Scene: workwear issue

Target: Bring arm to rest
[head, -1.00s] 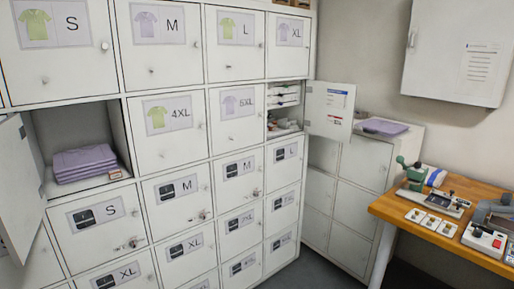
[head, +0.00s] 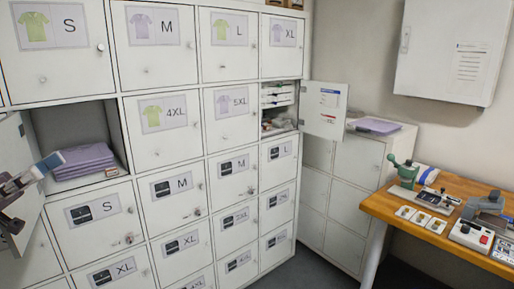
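My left gripper (head: 30,176) comes in at the left edge, in front of the open locker compartment (head: 120,140) and its open door (head: 12,150). A pale, blue-tipped piece points right toward the stack of folded purple garments (head: 88,158) inside. I cannot tell whether this piece is a finger or a held thing, or whether the gripper is open or shut. A small tag-like item (head: 112,171) lies at the stack's front right. My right gripper is not in view.
A second compartment (head: 279,130) stands open with its door (head: 325,110) swung right. A low cabinet (head: 357,160) bears a purple folded garment (head: 375,125). A wooden bench (head: 385,208) with tools stands at the right. Grey floor shows between lockers and bench.

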